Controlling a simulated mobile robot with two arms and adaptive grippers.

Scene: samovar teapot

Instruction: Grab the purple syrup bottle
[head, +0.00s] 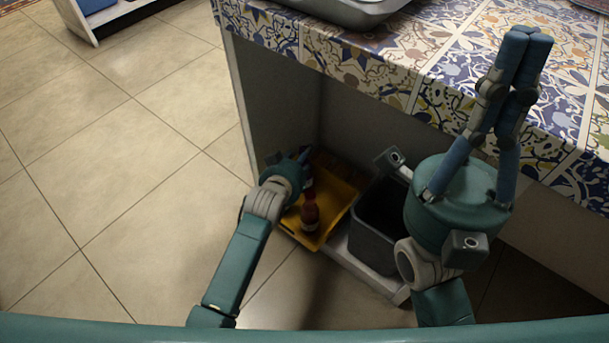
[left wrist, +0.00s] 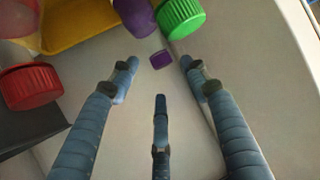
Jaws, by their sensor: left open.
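In the head view my left gripper (head: 292,172) reaches under the counter by the yellow tray, and I cannot make out the purple bottle there. My right gripper (head: 525,45) is raised over the counter edge, its visible fingertips together and empty.
A yellow tray (head: 340,203) with red bottles (head: 309,215) stands on a low shelf beside a dark grey bin (head: 372,245). The tiled counter (head: 440,50) overhangs the shelf.

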